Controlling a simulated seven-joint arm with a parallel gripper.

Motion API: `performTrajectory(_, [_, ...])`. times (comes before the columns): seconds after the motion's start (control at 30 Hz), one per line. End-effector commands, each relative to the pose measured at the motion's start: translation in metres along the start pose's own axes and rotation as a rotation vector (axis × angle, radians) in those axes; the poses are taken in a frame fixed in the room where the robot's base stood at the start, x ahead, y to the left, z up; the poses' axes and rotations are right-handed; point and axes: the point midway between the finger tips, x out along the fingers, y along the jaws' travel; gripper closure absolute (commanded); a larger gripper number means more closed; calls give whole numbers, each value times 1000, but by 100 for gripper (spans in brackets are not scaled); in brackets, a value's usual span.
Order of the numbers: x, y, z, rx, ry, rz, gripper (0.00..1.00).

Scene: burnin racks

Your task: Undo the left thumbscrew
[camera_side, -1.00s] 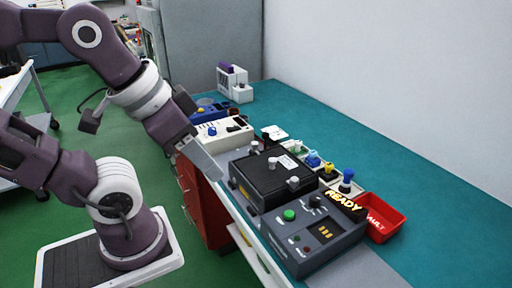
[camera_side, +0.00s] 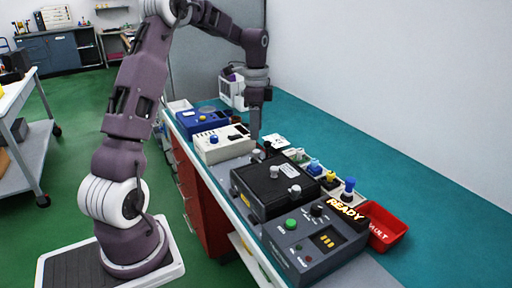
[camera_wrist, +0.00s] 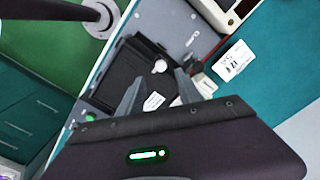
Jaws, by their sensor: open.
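The black box (camera_side: 262,191) stands on the bench in the side view, with pale round thumbscrews on it. In the wrist view, a thumbscrew (camera_wrist: 160,66) shows just beyond and between the open fingertips. I cannot tell for certain which thumbscrew this is, or the height gap.
A grey control unit (camera_side: 287,243) with a green button and a READY sign stands in front of the box. A red bin (camera_side: 388,238) is to its right. A cream instrument (camera_side: 222,150) and a blue one (camera_side: 188,122) stand behind.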

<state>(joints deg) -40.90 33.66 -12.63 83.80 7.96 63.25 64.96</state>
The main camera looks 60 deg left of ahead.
Motion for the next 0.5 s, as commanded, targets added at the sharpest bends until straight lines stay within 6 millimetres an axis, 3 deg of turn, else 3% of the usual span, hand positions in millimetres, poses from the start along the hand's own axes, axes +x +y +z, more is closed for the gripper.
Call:
performTrajectory(0.3, [56,-1,1,7,0,7,59])
performTrajectory(0.5, [72,-1,0,6,1,4,59])
